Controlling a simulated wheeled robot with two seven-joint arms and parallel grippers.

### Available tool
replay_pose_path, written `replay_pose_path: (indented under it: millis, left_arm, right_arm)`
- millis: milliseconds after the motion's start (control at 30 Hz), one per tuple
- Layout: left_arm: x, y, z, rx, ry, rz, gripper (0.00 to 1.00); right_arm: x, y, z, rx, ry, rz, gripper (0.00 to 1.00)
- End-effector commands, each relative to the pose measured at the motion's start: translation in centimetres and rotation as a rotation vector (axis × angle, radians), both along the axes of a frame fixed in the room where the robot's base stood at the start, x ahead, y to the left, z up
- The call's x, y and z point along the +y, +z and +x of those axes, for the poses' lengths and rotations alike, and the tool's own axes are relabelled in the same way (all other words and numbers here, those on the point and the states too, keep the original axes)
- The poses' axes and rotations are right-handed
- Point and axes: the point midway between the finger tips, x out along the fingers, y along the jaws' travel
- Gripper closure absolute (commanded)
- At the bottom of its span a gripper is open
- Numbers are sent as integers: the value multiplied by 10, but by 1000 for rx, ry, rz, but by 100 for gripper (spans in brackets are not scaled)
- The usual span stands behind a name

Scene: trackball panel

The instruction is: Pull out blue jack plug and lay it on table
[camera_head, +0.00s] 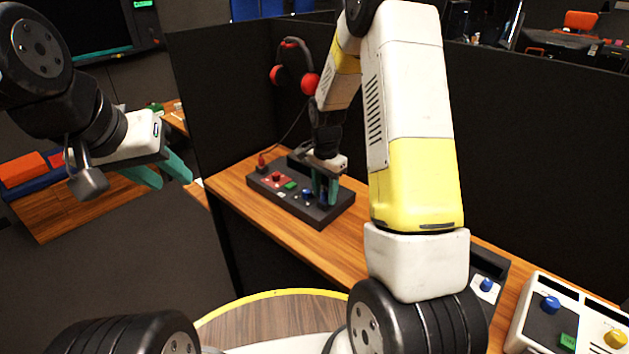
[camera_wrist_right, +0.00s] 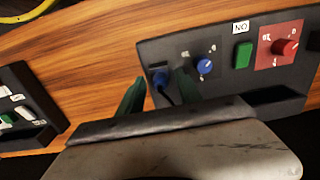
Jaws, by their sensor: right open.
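The blue jack plug (camera_wrist_right: 160,79) is in a black control panel (camera_wrist_right: 218,31), near the panel's end, with a dark cable at it. My right gripper (camera_wrist_right: 160,88) is open, with its green fingers on either side of the plug in the right wrist view; whether they touch it I cannot tell. In the head view the right gripper (camera_head: 325,192) points down at the panel's near right end and hides most of the plug. My left gripper (camera_head: 164,174) is open and empty, off to the left, away from the table (camera_head: 291,237).
The panel also carries a blue knob (camera_wrist_right: 205,66), a green button (camera_wrist_right: 243,54) and a red knob (camera_wrist_right: 285,47). A red and black headset (camera_head: 294,67) hangs on the dark partition. More panels stand at lower right; bare wood lies in front of the black panel.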

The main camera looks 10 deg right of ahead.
Motion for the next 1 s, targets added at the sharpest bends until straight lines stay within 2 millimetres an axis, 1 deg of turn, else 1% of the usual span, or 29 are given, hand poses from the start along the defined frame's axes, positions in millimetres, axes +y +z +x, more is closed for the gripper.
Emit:
replay_pose_path:
  millis: [133, 167, 300, 367, 1000]
  left_arm:
    - [0, 0, 0, 0, 0, 0, 64]
    - [0, 0, 0, 0, 0, 0, 64]
    - [0, 0, 0, 0, 0, 0, 64]
    - [0, 0, 0, 0, 0, 0, 64]
    - [0, 0, 0, 0, 0, 0, 64]
  right_arm:
    - [0, 0, 0, 0, 0, 0, 58]
    - [0, 0, 0, 0, 0, 0, 62]
    - [0, 0, 0, 0, 0, 0, 90]
    - [0, 0, 0, 0, 0, 0, 100]
    - [0, 0, 0, 1, 0, 0, 100]
